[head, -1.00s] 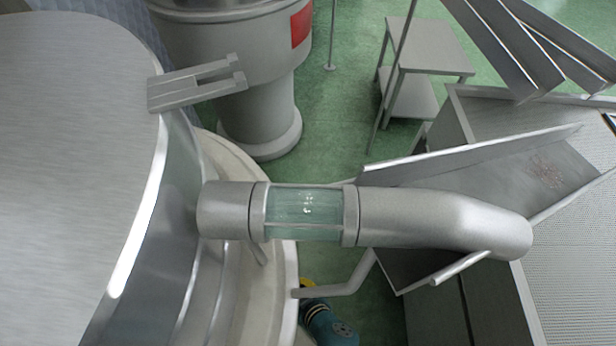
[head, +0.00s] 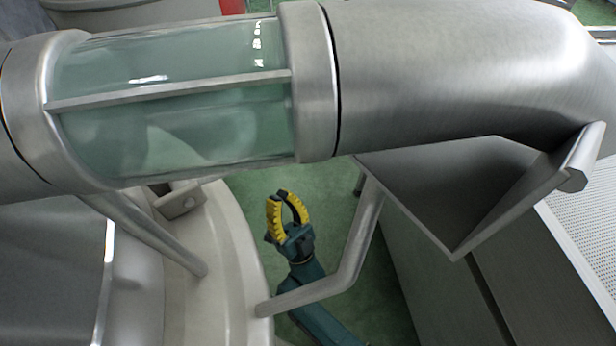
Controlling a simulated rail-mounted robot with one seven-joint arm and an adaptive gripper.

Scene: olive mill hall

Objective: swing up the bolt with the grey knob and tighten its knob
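No bolt with a grey knob can be made out in the head view. A small grey metal bracket with a hole (head: 180,201) sits on the pale vessel rim, partly covered by the large pipe. My gripper (head: 281,196), with yellow fingers and dark tips, is to the right of the rim, over the green floor and below the pipe in the picture. Its fingers curve towards each other with a gap between them. I see nothing between them, but the tips are too small to judge whether they meet.
A large steel pipe (head: 440,75) with a glass section (head: 170,95) crosses the upper view. A thin bent pipe (head: 345,262) passes in front of my arm. The cream vessel rim (head: 225,235) is at left, a metal chute (head: 460,190) at right. Green floor shows between them.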

